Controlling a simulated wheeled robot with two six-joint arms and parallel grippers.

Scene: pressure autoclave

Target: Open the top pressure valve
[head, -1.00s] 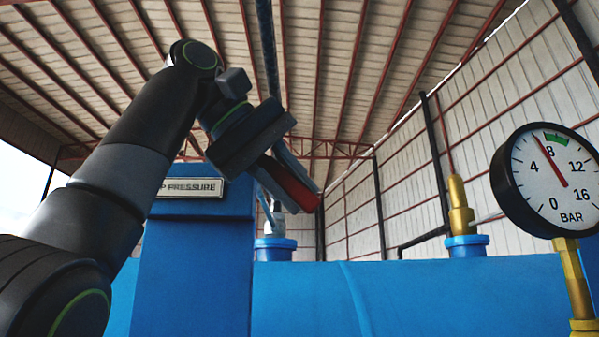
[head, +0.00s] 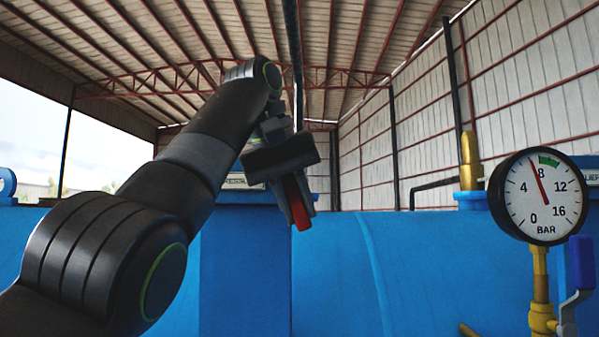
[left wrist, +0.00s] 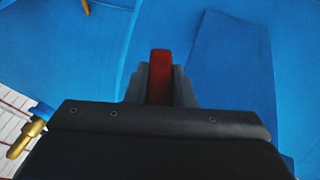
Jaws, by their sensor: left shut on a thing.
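My left gripper (head: 299,207) is shut on a red handle (head: 296,203), which I take to be the top pressure valve's lever. In the left wrist view the red handle (left wrist: 160,77) stands between the two grey fingers (left wrist: 160,85). In the head view the handle points down and slightly right, in front of the blue vessel. The valve body and the handle's pivot are hidden behind my gripper and arm. A sign (head: 236,181) on the blue housing is mostly covered by my arm. My right gripper is not in view.
The blue vessel (head: 330,275) fills the lower view. A pressure gauge (head: 540,195) on a brass pipe stands at the right, its needle a little left of 8. Below it is a blue-handled valve (head: 580,265). A brass fitting (head: 470,162) rises behind the gauge.

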